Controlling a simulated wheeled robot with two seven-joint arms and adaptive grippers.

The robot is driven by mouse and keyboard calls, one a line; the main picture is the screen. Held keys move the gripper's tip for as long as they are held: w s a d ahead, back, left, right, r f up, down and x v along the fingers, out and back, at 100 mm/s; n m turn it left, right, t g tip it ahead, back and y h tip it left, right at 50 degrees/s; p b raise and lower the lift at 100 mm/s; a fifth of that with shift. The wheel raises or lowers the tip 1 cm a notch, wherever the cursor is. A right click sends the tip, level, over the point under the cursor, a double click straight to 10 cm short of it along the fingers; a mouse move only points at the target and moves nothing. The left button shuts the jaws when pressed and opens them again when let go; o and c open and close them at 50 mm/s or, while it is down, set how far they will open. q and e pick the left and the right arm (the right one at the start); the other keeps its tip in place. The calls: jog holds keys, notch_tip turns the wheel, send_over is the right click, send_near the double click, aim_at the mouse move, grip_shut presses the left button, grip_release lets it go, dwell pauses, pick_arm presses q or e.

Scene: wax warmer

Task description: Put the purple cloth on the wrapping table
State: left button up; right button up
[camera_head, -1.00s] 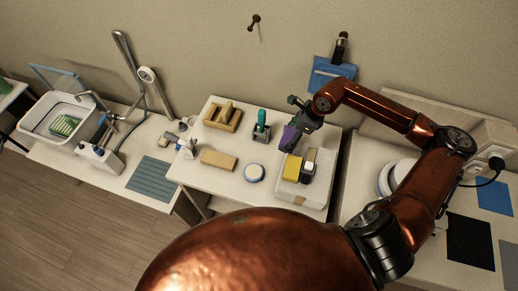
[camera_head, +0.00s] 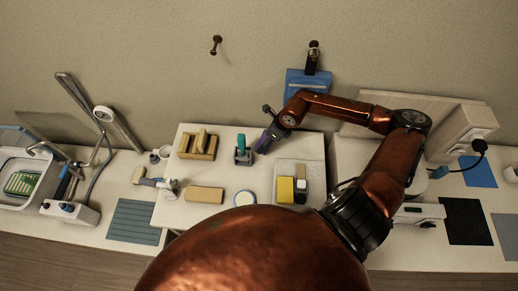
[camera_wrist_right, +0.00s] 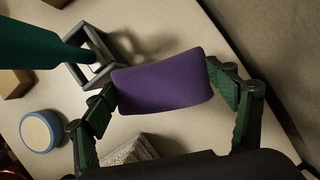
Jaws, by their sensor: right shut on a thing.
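The purple cloth (camera_head: 264,144) is a small, thick-looking pad over the middle white table (camera_head: 180,212), close to its back edge. My right gripper (camera_head: 272,135) is shut on it. In the right wrist view the purple cloth (camera_wrist_right: 163,86) lies between the two green-padded fingers, apparently above the tabletop. It is just beside a grey square holder (camera_wrist_right: 95,55) with a teal-handled tool. I cannot tell from the frames which surface is the wrapping table. My left gripper is not in view.
The middle table bears a wooden caddy (camera_head: 198,145), a tan block (camera_head: 205,194), a blue-rimmed disc (camera_head: 244,198) and a grey slab (camera_head: 313,180) with a yellow block (camera_head: 285,189). The right bench has blue (camera_head: 477,171) and black (camera_head: 467,221) sheets. A blue item (camera_head: 308,84) hangs on the wall.

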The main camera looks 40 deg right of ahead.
jog(key=shift+f, duration=0.45)
jog(key=shift+d+f, duration=0.1)
jog(key=shift+f, duration=0.2)
notch_tip(320, 180, down, 4)
jog(key=shift+r+p, duration=0.25)
jog(key=shift+p, duration=0.1)
jog(key=shift+f, duration=0.1)
jog(key=o, duration=1.2)
jog(key=shift+s+r, duration=0.1)
jog(key=shift+r, duration=0.3)
pick_arm(q)
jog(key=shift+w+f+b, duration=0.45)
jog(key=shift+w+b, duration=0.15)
jog(key=shift+b, duration=0.35)
pick_arm(e)
jog(key=v, duration=1.1)
jog(key=shift+s+r, duration=0.1)
jog(key=shift+r, duration=0.05)
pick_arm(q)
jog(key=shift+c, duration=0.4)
pick_arm(e)
jog(key=shift+c, duration=0.5)
